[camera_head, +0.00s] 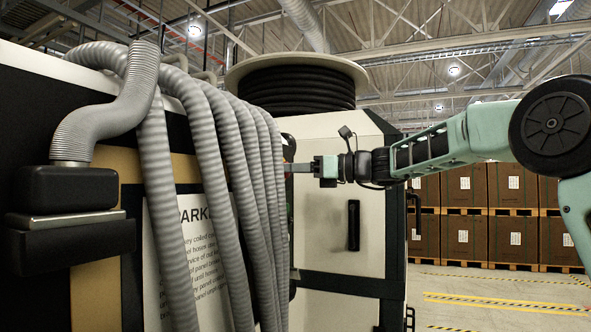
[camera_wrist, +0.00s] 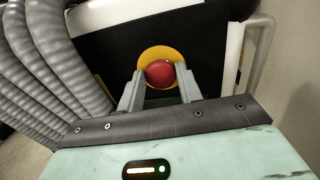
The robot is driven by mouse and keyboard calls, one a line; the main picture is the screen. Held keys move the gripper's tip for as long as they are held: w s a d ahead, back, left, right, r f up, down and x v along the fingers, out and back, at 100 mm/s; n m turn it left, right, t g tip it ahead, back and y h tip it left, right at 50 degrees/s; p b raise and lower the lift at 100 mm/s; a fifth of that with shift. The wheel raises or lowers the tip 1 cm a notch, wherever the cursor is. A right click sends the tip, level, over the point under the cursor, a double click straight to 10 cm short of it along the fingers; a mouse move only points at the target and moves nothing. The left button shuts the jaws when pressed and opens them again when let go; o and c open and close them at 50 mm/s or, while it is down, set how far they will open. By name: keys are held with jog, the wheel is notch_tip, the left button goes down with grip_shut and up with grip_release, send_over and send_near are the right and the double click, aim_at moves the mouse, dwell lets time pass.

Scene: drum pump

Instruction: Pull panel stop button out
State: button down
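The stop button is a round red knob on a yellow disc, set on a black panel. In the wrist view the red button (camera_wrist: 160,73) sits between the tips of my gripper (camera_wrist: 161,76), with the yellow disc (camera_wrist: 156,52) showing behind it. The two grey fingers are apart, one on each side of the button. I cannot tell whether they press on it or leave a small gap. In the head view my gripper (camera_head: 302,167) reaches left past the cabinet front, its tips beside the hoses. The button itself is not clearly seen there.
Thick grey corrugated hoses (camera_head: 213,150) hang just left of my gripper and also show in the wrist view (camera_wrist: 60,65). A white cabinet with a black handle (camera_head: 353,225) stands behind my arm. A cable reel (camera_head: 297,82) is on top. Stacked boxes (camera_head: 465,188) stand back right.

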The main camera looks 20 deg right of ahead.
jog(key=shift+s+d+f+b, duration=0.1)
jog(key=shift+s+d+b, duration=0.25)
jog(key=shift+d, duration=0.1)
jog(key=c, duration=1)
grip_release()
jog(key=shift+s+d, duration=0.1)
jog(key=b+v, duration=0.5)
jog(key=v, duration=1.2)
jog(key=shift+b, duration=0.35)
jog(key=shift+d, duration=0.1)
